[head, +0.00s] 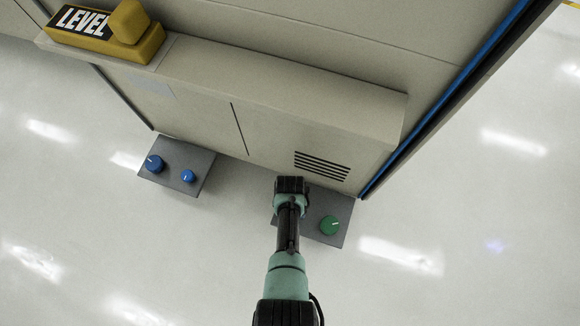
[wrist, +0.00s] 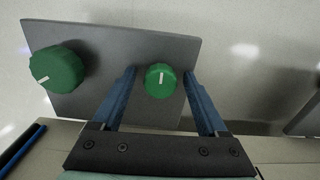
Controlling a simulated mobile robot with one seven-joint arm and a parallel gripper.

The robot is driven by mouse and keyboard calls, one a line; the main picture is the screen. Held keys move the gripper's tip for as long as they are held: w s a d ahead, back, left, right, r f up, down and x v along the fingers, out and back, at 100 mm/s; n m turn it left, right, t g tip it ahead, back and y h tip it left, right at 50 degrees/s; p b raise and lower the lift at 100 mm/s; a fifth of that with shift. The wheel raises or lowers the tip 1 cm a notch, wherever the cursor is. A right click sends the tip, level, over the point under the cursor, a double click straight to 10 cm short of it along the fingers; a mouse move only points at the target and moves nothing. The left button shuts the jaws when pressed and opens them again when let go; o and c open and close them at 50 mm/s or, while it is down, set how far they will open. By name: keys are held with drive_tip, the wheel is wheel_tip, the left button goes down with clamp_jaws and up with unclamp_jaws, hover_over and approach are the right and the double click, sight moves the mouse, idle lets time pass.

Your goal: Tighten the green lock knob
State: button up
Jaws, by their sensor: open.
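Two green knobs sit on a grey plate (wrist: 112,45) in the wrist view. The smaller green knob (wrist: 160,80) is between the two blue fingers of my gripper (wrist: 160,73); its white mark runs nearly straight up and down. The larger green knob (wrist: 57,69) is at the left, outside the fingers, with its white mark at lower left. No label shows which is the lock knob. My gripper is open, with a gap on each side of the smaller knob. In the head view only the larger green knob (head: 329,225) shows; my arm hides the smaller one.
A beige cabinet (head: 310,100) with a ledge and vent slots (head: 322,166) rises beside the plate. A second grey plate with two blue knobs (head: 155,163) is at the left. A yellow LEVEL block (head: 105,35) sits on the ledge. The pale floor in front is clear.

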wheel_tip(320, 180, up, 13)
drive_tip(key=p, duration=0.9)
drive_tip(key=shift+p, duration=0.35)
